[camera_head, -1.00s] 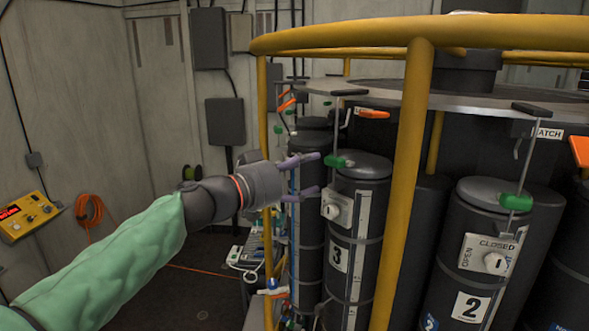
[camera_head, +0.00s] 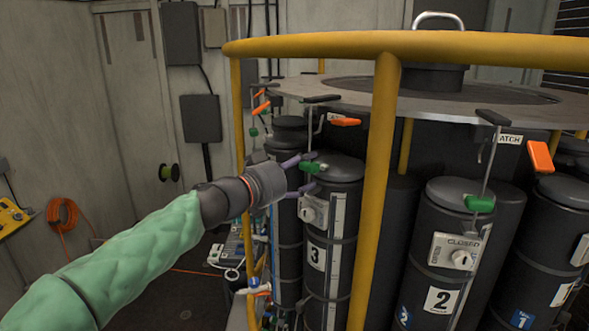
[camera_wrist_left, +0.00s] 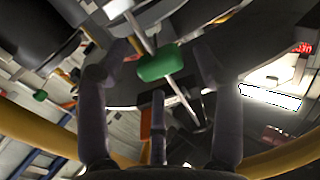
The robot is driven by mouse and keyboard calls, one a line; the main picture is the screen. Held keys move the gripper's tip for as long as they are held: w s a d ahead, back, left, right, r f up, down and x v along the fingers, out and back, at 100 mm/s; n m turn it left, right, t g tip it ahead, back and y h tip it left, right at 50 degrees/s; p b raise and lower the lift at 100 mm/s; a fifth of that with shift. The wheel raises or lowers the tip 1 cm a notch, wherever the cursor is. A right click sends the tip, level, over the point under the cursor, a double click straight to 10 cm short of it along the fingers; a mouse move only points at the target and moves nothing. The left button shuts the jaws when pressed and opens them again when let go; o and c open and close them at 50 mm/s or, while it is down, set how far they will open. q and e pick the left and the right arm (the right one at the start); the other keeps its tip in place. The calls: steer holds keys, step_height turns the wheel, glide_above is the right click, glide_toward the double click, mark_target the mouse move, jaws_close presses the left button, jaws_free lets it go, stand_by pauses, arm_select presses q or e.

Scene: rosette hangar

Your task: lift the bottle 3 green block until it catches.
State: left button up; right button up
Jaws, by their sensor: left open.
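The bottle 3 green block (camera_head: 314,167) sits on a thin rod at the top of bottle 3 (camera_head: 318,255), a dark cylinder with a white "3" label. The green block also shows in the left wrist view (camera_wrist_left: 157,63), on its slanting rod between the two fingers. My left gripper (camera_head: 302,174) is open, its purple fingers reaching to the block from the left. In the left wrist view the fingers (camera_wrist_left: 155,75) stand apart on either side of the block, with a gap visible at each side. My right gripper is not in view.
A yellow rail (camera_head: 376,200) rings the rosette, with an upright in front, right of bottle 3. Bottle 2 (camera_head: 445,260) has its own green block (camera_head: 480,203).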

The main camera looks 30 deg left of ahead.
arm_select(q)
steer(key=shift+w+d, duration=0.15)
steer(key=shift+w, duration=0.2)
steer(key=shift+w+b, duration=0.15)
steer(key=shift+b, duration=0.25)
jaws_close()
